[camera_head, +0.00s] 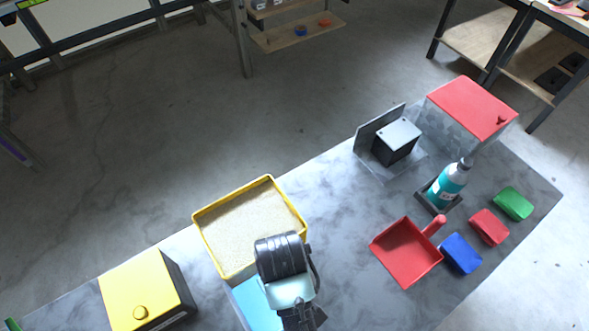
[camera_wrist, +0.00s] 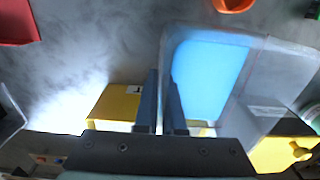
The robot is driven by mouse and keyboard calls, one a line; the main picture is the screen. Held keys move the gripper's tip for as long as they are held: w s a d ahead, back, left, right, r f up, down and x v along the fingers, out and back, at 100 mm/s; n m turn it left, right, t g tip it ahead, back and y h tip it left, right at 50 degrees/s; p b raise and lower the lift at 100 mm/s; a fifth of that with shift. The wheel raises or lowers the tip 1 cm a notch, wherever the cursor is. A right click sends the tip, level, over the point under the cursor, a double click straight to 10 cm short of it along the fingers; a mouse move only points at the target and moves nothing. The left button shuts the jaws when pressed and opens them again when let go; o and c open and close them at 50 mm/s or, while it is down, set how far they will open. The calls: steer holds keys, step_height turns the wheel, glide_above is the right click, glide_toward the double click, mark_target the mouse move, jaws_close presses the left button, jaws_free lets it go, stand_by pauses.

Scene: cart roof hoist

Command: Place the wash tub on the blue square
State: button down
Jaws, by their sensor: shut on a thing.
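The wash tub (camera_wrist: 258,88) is a clear, see-through tub on the right of the wrist view. My gripper (camera_wrist: 163,80) is shut on its near-left wall, one finger on each side of it. The blue square (camera_wrist: 208,72) shows through the tub, which overlaps it in this view. In the head view the blue square (camera_head: 256,304) lies on the grey table, partly covered by my gripper, and the tub is hard to make out. I cannot tell whether the tub's bottom touches the table.
A yellow-rimmed sand tray (camera_head: 196,224) lies just behind the blue square. A yellow-lidded box (camera_head: 138,285) stands to the left. To the right are a red dustpan (camera_head: 404,254), several sponges, a bottle (camera_head: 448,186) and a red-lidded clear box (camera_head: 470,105). The table between is clear.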

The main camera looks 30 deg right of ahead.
step_height(320, 180, down, 10)
steer(key=shift+a+r, duration=0.1)
steer(key=shift+r, duration=0.1)
stand_by(0.3)
steer(key=shift+f, duration=0.15)
steer(key=c, duration=1)
jaws_free()
steer(key=shift+s, duration=0.1)
